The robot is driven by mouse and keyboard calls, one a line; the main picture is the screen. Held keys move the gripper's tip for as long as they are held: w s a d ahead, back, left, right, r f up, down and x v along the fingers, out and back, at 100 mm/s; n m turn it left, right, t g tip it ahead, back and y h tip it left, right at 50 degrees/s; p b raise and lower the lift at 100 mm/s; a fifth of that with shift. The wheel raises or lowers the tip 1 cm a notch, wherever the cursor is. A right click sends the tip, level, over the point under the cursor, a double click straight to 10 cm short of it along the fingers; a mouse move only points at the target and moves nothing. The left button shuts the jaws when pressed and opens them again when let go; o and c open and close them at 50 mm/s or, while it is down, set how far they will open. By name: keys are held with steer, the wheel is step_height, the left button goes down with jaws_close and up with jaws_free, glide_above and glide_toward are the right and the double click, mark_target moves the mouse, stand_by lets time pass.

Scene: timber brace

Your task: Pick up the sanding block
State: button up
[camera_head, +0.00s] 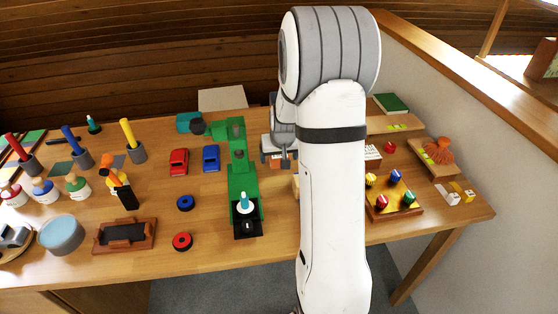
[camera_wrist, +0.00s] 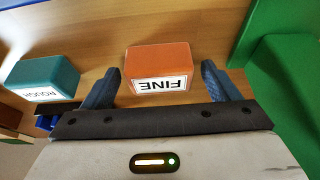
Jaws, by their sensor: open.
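An orange block (camera_wrist: 158,66) with a white label reading FINE, upside down in the picture, rests on the wooden table in the wrist view. A teal block (camera_wrist: 42,78) labelled ROUGH lies to its left. My gripper (camera_wrist: 160,72) is open, with one blue-grey finger on each side of the orange block's near end. Clear gaps show between the fingers and the block. In the head view my gripper (camera_head: 276,156) is low over the table beside the green machine, partly behind my arm. A little orange shows there; the teal ROUGH block is not discernible.
The green machine (camera_head: 241,180) stands close to the gripper; green parts (camera_wrist: 285,95) also fill the wrist view's right side. A board with coloured knobs (camera_head: 408,213) lies right of my arm.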

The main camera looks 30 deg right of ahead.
steer(key=shift+c, duration=0.5)
steer(key=c, duration=1)
steer(key=shift+o, duration=0.2)
steer(key=shift+r, duration=0.1)
step_height(320, 180, up, 10)
steer(key=shift+f+p, duration=0.1)
steer(key=shift+p, duration=0.4)
